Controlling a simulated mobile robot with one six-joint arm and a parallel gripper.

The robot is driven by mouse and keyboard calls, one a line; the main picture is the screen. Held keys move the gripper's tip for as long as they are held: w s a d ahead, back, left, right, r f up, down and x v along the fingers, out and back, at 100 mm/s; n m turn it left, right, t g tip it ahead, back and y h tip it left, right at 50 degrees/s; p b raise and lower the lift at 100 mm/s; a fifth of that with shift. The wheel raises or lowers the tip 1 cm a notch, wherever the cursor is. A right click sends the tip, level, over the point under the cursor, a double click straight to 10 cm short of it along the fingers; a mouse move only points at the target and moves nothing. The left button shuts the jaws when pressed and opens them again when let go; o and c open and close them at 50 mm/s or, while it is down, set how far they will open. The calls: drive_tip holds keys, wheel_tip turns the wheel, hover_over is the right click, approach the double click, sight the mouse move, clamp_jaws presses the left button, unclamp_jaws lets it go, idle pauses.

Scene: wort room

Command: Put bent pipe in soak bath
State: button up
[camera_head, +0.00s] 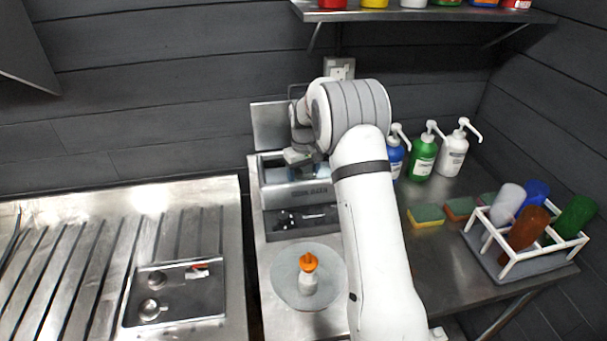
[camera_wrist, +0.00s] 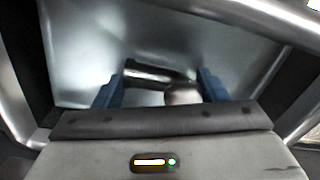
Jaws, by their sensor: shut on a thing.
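The soak bath (camera_head: 292,193) is an open metal basin with a raised lid behind it, against the back wall. My gripper (camera_head: 304,160) is at the bath's opening, partly hidden by my arm. In the wrist view, my gripper (camera_wrist: 160,86) has two blue fingers shut on the bent pipe (camera_wrist: 152,74), a dark, shiny metal piece with a rounded end. The bath's pale metal inside (camera_wrist: 190,45) fills the view behind the pipe. The pipe cannot be made out in the head view, and whether it touches the bath floor cannot be told.
A round grey plate (camera_head: 283,287) with an orange-capped white bottle (camera_head: 308,277) stands in front of the bath. A metal tray (camera_head: 175,312) with small parts lies at left. Pump bottles (camera_head: 422,157), sponges (camera_head: 427,216) and a white rack (camera_head: 507,266) stand at right.

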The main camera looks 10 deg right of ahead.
drive_tip(key=shift+r, duration=0.1)
drive_tip(key=shift+f, duration=0.2)
drive_tip(key=o, duration=1)
drive_tip(key=shift+o, duration=0.2)
